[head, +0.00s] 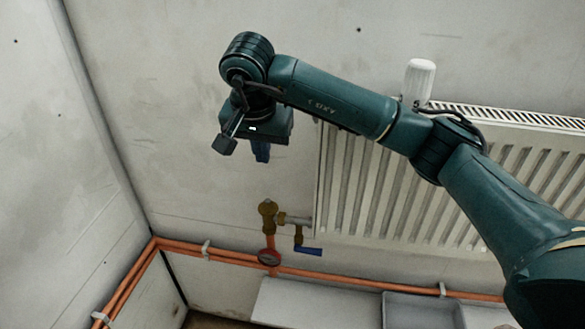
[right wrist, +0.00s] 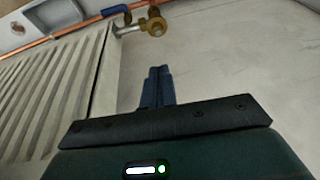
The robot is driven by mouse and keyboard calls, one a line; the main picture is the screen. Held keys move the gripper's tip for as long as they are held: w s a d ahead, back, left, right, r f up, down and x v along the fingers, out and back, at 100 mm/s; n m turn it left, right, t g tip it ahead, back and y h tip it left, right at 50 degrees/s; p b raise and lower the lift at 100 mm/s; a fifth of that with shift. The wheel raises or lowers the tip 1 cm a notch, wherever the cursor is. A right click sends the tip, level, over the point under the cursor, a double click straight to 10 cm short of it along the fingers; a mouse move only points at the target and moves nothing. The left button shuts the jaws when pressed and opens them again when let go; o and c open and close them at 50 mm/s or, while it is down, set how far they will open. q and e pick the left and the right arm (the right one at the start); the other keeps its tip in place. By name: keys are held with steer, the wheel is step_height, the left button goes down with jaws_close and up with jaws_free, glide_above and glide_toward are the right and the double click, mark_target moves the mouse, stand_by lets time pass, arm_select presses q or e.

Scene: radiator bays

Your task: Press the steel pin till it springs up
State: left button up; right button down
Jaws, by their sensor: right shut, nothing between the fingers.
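I cannot make out the steel pin in either view. A brass valve (head: 267,210) stands on a copper pipe left of the radiator, with a short steel connector (head: 295,220) to its right. The valve also shows at the top of the right wrist view (right wrist: 156,24). My right gripper (head: 261,158) points down in the head view, above the valve and apart from it. Its blue fingers (right wrist: 160,72) are together and empty in the right wrist view. My left gripper is not in view.
A ribbed white radiator (head: 385,195) fills the right, with a white cylindrical knob (head: 419,80) at its top left corner. Copper pipes (head: 340,280) run low along the walls. Grey trays (head: 420,308) stand below.

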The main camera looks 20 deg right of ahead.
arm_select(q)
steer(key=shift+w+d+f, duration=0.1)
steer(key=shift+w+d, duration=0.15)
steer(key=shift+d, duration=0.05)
arm_select(e)
steer(key=shift+s+a+r, duration=0.1)
steer(key=shift+s+r, duration=0.05)
steer(key=shift+r, duration=0.15)
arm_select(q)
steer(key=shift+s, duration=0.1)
arm_select(e)
steer(key=p, duration=0.2)
glide_toward(268, 200)
steer(key=x, duration=0.5)
steer(key=shift+w+f, duration=0.15)
steer(key=shift+w, duration=0.1)
steer(key=shift+w+f, duration=0.1)
steer(key=shift+f, duration=0.35)
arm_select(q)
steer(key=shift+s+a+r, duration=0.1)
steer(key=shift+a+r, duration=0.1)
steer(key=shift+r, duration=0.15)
arm_select(e)
steer(key=shift+f, duration=0.1)
